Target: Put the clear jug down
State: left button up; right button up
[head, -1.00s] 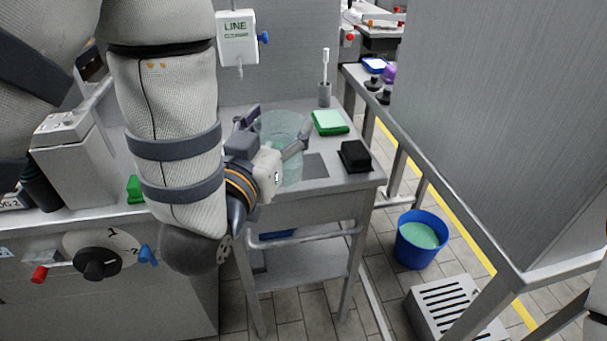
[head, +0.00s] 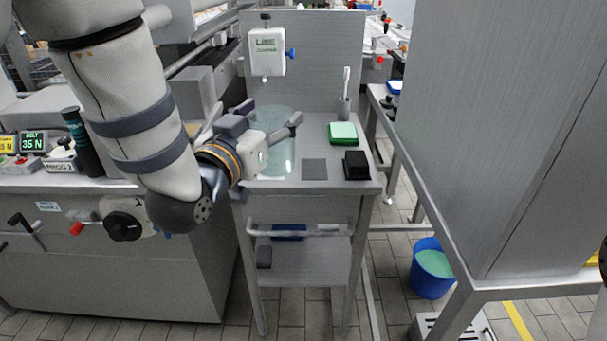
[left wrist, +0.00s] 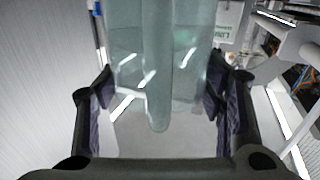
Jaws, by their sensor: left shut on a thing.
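The clear jug (head: 281,124) is a pale green, see-through vessel, upright over the left part of the small grey table (head: 318,187). My left gripper (head: 268,133) is shut on it from the front left, with a finger on each side. In the left wrist view the jug (left wrist: 160,60) fills the middle between the dark finger pads of the gripper (left wrist: 165,95). I cannot tell whether its base touches the table top. My right gripper is not in view.
A green and white sponge (head: 343,133), a black block (head: 356,165), a dark flat square (head: 314,169) and a brush in a holder (head: 344,102) occupy the table's right part. A wall dispenser (head: 267,53) hangs behind. A blue bucket (head: 431,270) stands on the floor at right.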

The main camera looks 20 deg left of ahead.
pick_arm(q)
jog(key=shift+h, duration=0.3)
jog(key=w+a+r, duration=0.2)
jog(key=a, duration=0.1)
jog(key=shift+w+a, duration=0.1)
jog(key=shift+w, duration=0.25)
jog(key=shift+m, duration=0.3)
jog(key=w+d+f+b, duration=0.1)
jog(key=w+f, duration=0.3)
jog(key=w+d+f+b, duration=0.2)
jog(key=w+f, duration=0.2)
jog(key=w, duration=0.1)
jog(key=w+d+f+b, duration=0.1)
jog(key=w+f, duration=0.3)
jog(key=f, duration=0.1)
jog(key=shift+w+d, duration=0.25)
jog(key=shift+r, duration=0.1)
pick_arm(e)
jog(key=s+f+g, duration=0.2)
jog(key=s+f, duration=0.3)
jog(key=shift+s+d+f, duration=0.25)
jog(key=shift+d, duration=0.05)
pick_arm(q)
jog(key=o, duration=1.9)
jog(key=shift+f, duration=0.2)
jog(key=shift+r, duration=0.1)
